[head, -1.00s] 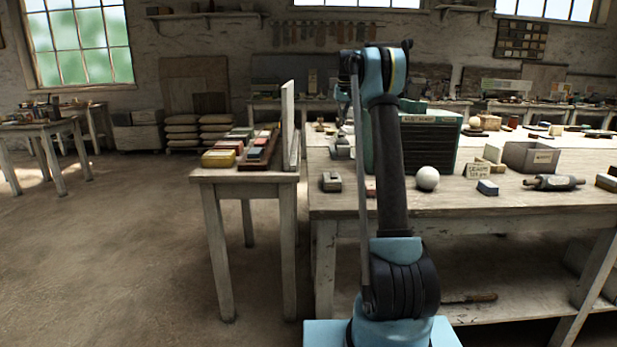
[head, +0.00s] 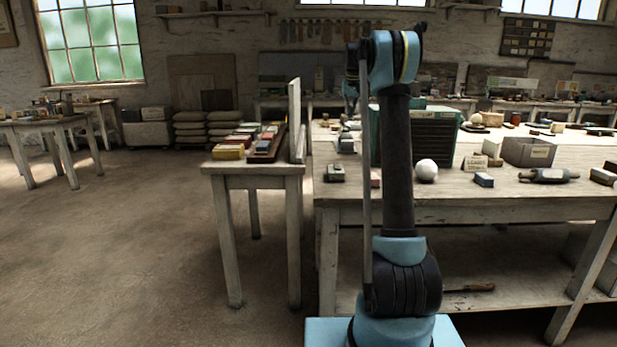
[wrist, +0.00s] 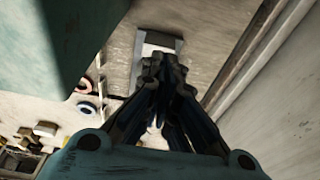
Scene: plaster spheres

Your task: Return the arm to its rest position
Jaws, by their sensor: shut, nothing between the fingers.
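My gripper (wrist: 163,68) shows in the wrist view with its dark fingers together and nothing between them. It hangs over the worktable, and its tips overlap the near end of a grey-and-white block (wrist: 157,42) in that view; I cannot tell the height between them. A white plaster sphere (head: 427,170) rests on the worktable (head: 450,200), to the right of my arm.
A green drawer cabinet (head: 433,135) stands behind my arm and fills the upper left of the wrist view (wrist: 60,40). An upright pale board (head: 296,118) edges the small side table (head: 225,168). Open floor (head: 120,240) lies to the left.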

